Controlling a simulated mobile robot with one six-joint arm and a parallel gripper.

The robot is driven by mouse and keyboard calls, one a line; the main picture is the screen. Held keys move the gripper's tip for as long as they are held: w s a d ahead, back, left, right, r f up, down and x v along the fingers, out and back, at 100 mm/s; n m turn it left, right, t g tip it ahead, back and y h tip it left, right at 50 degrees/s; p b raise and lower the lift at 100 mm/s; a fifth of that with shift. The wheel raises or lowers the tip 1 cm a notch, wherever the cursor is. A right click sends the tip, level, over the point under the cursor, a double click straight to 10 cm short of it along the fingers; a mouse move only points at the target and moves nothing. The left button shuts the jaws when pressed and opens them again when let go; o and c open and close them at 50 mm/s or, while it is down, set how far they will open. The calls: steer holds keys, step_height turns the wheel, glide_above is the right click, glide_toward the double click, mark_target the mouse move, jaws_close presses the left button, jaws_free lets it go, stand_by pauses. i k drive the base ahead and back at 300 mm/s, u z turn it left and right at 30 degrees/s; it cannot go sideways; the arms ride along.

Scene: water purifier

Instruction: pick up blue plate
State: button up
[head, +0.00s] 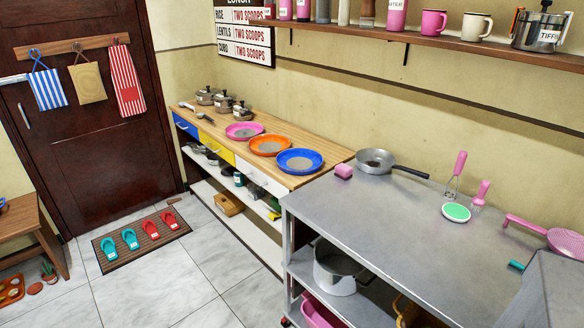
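The blue plate (300,161) lies on the wooden top of a low cabinet. It is round, with a blue rim and a greyish middle, and it is the nearest of three plates in a row. An orange plate (270,145) is just behind it to the left, and a pink plate (243,131) is farther back. My gripper does not show in the head view.
A grey metal table (400,225) stands in front at the right, with a pan (374,161) and a pink sponge (343,171) near the plate. Several lidded pots stand behind the plates. Open tiled floor (190,265) lies left of the cabinet.

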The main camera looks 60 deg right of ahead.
mark_target(294, 162)
steer(key=z, duration=0.15)
steer(key=i, duration=0.9)
steer(key=u, duration=0.05)
